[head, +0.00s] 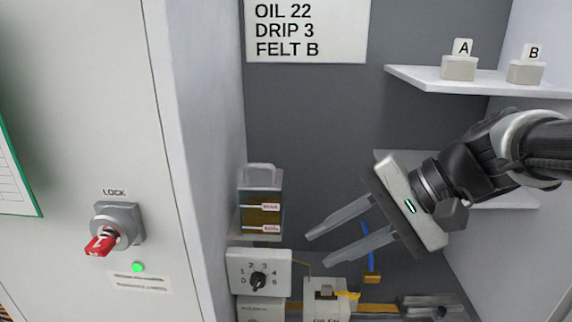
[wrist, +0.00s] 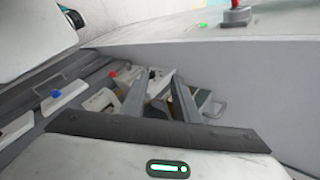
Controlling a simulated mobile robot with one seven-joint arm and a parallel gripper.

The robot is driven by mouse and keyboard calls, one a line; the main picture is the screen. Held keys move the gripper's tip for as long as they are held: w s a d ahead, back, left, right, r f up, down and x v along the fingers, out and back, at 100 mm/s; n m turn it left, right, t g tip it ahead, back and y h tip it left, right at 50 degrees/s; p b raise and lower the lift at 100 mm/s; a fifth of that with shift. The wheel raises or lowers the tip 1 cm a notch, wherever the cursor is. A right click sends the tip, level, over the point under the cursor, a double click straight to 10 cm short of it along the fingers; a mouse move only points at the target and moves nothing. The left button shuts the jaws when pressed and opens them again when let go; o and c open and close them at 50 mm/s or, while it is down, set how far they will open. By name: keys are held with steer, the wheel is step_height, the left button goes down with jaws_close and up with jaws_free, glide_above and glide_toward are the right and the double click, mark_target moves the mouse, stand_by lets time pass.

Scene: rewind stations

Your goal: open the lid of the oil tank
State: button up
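The oil tank (head: 262,214) is a grey box with a window of amber oil and two small labels, left of centre in the head view. Its lid (head: 262,177) looks shut, with a raised grey handle (head: 261,166) on top. What seems to be the tank (wrist: 204,100) shows partly behind a finger in the wrist view. My gripper (head: 319,249) is open and empty, to the right of the tank and apart from it. Its two fingers point left and slightly down, and they also show in the wrist view (wrist: 158,80).
A dial box (head: 274,271) sits below the tank and a small oiler box (head: 326,294) right of it. A cabinet wall (head: 205,150) stands close left, with a red lock switch (head: 103,243) on its front. Shelves (head: 480,82) with blocks A and B are at right.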

mark_target(266, 165)
steer(key=w+d+r+m+t+y, duration=0.35)
steer(key=w+r+y, duration=0.3)
steer(key=w, duration=0.55)
steer(key=shift+m+h, duration=0.35)
steer(key=shift+h, duration=0.1)
steer(key=x, duration=0.5)
steer(key=p+x, duration=0.1)
steer(key=x, duration=1.1)
steer(key=shift+s+a+r+p, duration=0.3)
steer(key=shift+a+p, duration=0.05)
steer(key=shift+a, duration=0.1)
steer(key=shift+c, duration=0.4)
jaws_close()
